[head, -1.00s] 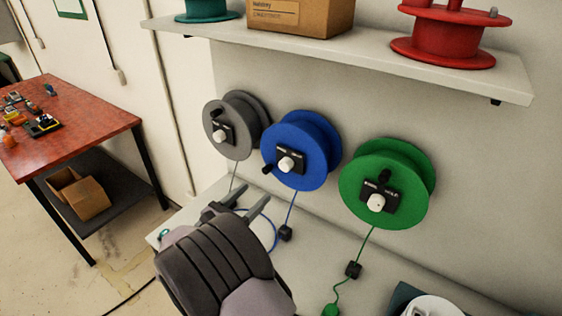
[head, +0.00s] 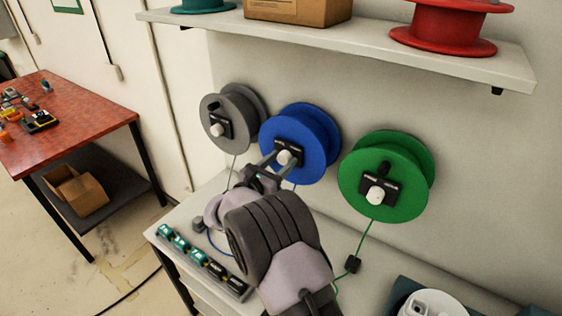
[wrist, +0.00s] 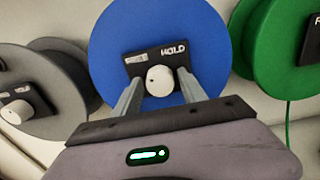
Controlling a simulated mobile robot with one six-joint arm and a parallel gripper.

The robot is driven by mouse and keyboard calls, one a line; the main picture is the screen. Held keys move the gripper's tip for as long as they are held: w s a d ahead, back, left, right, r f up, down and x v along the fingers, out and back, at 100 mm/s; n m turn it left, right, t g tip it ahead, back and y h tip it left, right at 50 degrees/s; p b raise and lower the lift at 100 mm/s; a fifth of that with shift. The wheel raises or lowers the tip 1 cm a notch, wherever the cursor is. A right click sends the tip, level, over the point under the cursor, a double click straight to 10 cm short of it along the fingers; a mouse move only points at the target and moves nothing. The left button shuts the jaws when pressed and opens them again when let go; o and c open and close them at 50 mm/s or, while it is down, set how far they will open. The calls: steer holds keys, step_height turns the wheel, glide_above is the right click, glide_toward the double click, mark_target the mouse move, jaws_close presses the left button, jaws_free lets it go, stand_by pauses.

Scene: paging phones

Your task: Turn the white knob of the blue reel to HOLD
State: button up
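The blue reel (head: 313,125) is mounted on the wall between a grey and a green reel. Its black plate carries the white knob (head: 284,158). In the wrist view the blue reel (wrist: 205,40) fills the middle, and the white knob (wrist: 159,80) sits below the labels. The right label reads HOLD (wrist: 174,50); the left label is too blurred to read. My gripper (wrist: 158,82) is open, one finger to each side of the knob, with gaps showing. I cannot tell how deep the fingers reach. In the head view my gripper (head: 279,160) partly covers the reel's lower left.
The grey reel (head: 215,108) and green reel (head: 365,178) flank closely, each with its own white knob. A shelf (head: 350,50) with a box and red reel overhangs. Below is a bench with a strip of teal and black items (head: 205,262). A red table (head: 75,120) stands left.

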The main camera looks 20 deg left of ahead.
jaws_close()
steer(key=shift+f+b, duration=0.1)
steer(key=shift+b, duration=0.25)
steer(key=m+b, duration=0.1)
steer(key=b, duration=0.1)
steer(key=m+b, duration=0.1)
steer(key=b, duration=0.1)
steer(key=shift+f+m, duration=0.25)
steer(key=shift+m, duration=0.15)
steer(key=m+b, duration=0.6)
steer(key=b, duration=0.2)
steer(key=shift+b, duration=0.4)
steer(key=m+b, duration=0.5)
steer(key=b, duration=0.2)
steer(key=shift+m, duration=0.4)
steer(key=shift+r+m+b, duration=0.25)
steer(key=shift+m+b, duration=1)
steer(key=shift+m, duration=0.35)
